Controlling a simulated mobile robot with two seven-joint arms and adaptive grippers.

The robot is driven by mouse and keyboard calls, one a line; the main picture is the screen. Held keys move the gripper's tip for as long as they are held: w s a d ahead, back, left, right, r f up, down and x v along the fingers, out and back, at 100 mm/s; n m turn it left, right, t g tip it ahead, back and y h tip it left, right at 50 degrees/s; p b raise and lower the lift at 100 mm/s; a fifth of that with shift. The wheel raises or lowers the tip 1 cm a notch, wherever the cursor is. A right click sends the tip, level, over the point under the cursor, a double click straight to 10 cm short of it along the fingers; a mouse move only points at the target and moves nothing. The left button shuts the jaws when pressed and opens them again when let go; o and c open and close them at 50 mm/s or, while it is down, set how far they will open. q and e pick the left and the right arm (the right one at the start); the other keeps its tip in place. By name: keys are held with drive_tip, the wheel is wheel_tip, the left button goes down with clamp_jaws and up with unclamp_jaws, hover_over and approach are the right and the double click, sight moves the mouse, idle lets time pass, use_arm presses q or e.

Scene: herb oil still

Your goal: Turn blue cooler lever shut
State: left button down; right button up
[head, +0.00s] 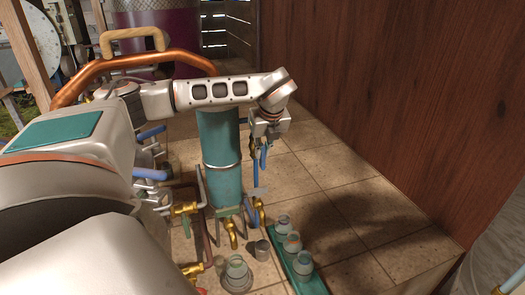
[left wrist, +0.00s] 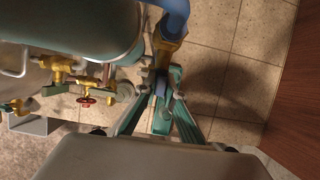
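The teal cooler column (head: 220,155) stands upright on the tiled floor. My left arm reaches across its top from the left. My left gripper (head: 260,160) points down just right of the column, beside blue parts above a brass valve (head: 259,212). In the left wrist view, its green fingers (left wrist: 160,82) converge around a small blue piece (left wrist: 161,89), which looks like the lever. Contact with it cannot be made out. A brass fitting (left wrist: 170,45) with a thick blue part (left wrist: 175,14) above it is close to the fingertips. I cannot make out my right gripper.
A green tray (head: 306,285) with several cups stands right of the column's foot. More brass valves (head: 185,208) are to the left; one has a red handwheel (left wrist: 87,101). A copper pipe (head: 130,62) arches behind. A wooden wall (head: 400,90) bounds the right, with bare tiles before it.

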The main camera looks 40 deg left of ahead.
use_arm(q)
drive_tip(key=shift+w+d, duration=0.1)
drive_tip(key=shift+w+d+f+m+g+y, duration=0.1)
drive_tip(key=shift+w+m+g+y, duration=0.15)
drive_tip(key=shift+g+y, duration=0.5)
drive_tip(key=shift+w+d+f+m+g+y, duration=0.1)
drive_tip(key=shift+w+m+g+y, duration=0.15)
drive_tip(key=shift+g, duration=0.85)
drive_tip(key=shift+w+d+m+g+y, duration=0.1)
drive_tip(key=shift+m+g+y, duration=0.1)
drive_tip(key=shift+g+y, duration=0.6)
drive_tip(key=shift+g, duration=0.25)
drive_tip(key=c, duration=2.1)
unclamp_jaws()
drive_tip(key=shift+c, duration=0.2)
drive_tip(key=v, duration=1.2)
